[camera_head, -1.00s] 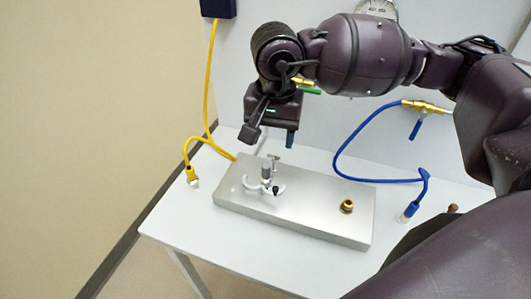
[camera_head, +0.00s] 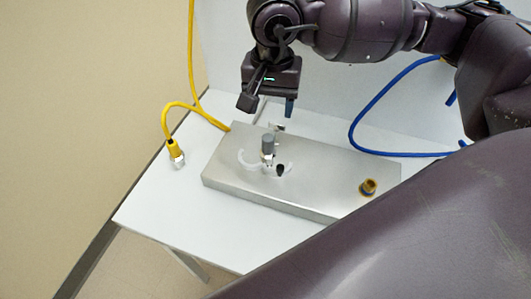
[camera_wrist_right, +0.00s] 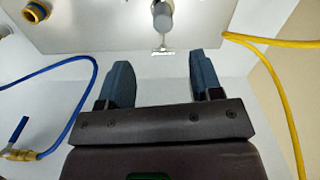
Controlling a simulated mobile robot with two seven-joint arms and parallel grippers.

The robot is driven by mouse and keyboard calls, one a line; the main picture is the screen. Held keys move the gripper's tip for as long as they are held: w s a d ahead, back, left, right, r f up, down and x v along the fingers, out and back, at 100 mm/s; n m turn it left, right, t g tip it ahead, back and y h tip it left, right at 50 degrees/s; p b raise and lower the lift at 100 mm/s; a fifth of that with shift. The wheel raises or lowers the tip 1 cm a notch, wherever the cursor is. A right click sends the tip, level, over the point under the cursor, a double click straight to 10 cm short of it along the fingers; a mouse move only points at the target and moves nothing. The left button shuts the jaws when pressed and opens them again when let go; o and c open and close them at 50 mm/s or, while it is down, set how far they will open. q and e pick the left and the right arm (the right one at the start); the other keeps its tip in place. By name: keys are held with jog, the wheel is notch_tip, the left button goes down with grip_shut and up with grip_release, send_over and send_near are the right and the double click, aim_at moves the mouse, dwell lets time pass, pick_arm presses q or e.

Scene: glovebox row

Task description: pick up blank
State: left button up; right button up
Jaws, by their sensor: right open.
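My right gripper (camera_head: 268,104) is open and empty, pointing down above the back edge of a flat metal box (camera_head: 320,193). The right wrist view shows its two blue-grey fingers (camera_wrist_right: 158,75) apart. A grey-capped upright fitting (camera_head: 268,146) stands on the box, with a white open clamp (camera_head: 246,160) at its base and a black knob beside it. A small metal T-shaped piece (camera_wrist_right: 162,52) shows beside the fitting, in line with the gap between the fingers. I cannot tell for certain which of these parts is the blank. My left gripper is not in view.
A brass port (camera_head: 368,187) sits at the box's right end. A blue hose (camera_head: 372,103) runs along the back right. A white wall stands behind.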

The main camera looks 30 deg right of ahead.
aim_at(268, 137)
jog(key=shift+s+a+f, duration=0.1)
jog(key=shift+s+f, duration=0.05)
jog(key=shift+f, duration=0.55)
notch_tip(268, 137, down, 4)
jog(key=shift+f, duration=0.15)
jog(key=shift+a+f, duration=0.2)
jog(key=shift+f, duration=2.7)
jog(key=shift+w, duration=0.2)
jog(key=c, duration=1.1)
